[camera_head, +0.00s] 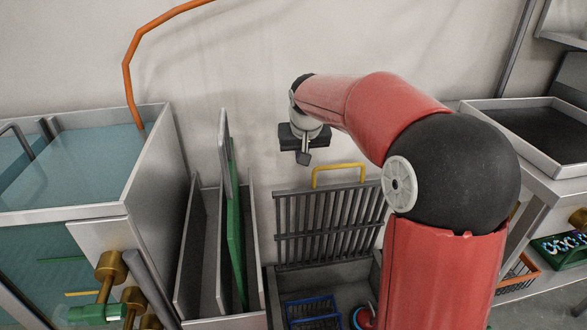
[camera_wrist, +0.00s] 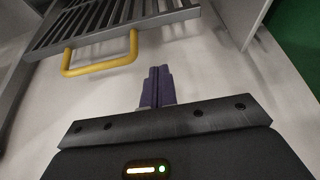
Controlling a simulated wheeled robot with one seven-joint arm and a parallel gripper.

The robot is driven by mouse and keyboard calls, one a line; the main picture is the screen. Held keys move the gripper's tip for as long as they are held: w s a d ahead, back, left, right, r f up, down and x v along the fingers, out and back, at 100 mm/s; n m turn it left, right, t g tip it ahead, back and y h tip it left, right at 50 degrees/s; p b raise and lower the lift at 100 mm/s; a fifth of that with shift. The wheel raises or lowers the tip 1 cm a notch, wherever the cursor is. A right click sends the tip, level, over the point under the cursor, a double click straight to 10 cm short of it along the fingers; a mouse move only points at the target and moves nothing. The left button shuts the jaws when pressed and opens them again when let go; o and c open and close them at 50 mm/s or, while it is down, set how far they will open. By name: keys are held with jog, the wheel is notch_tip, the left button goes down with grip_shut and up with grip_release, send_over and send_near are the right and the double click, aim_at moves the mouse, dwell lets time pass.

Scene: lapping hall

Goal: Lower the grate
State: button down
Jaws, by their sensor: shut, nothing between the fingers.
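The dark grey barred grate (camera_head: 325,225) stands raised and nearly upright over a sink-like basin (camera_head: 349,272) in the head view. A yellow handle (camera_head: 338,168) arches from its top edge. In the wrist view the grate (camera_wrist: 110,20) and its yellow handle (camera_wrist: 98,60) lie at the top left. My gripper (camera_head: 304,156) hangs above and to the left of the handle, apart from it. In the wrist view its purple fingers (camera_wrist: 157,88) are together and hold nothing. My arm hides the grate's right edge.
A narrow bin (camera_head: 257,240) with upright green and grey boards stands left of the basin. A water tank (camera_head: 160,170) is farther left. A blue basket (camera_head: 312,310) sits in the basin. A shallow tray (camera_head: 555,165) is at right.

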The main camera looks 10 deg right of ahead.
aim_at(296, 172)
jog(key=x, duration=0.4)
jog(key=w+x, duration=0.1)
jog(key=x, duration=0.6)
jog(key=shift+w+a, duration=0.1)
jog(key=shift+w, duration=0.3)
jog(key=shift+s, duration=1.95)
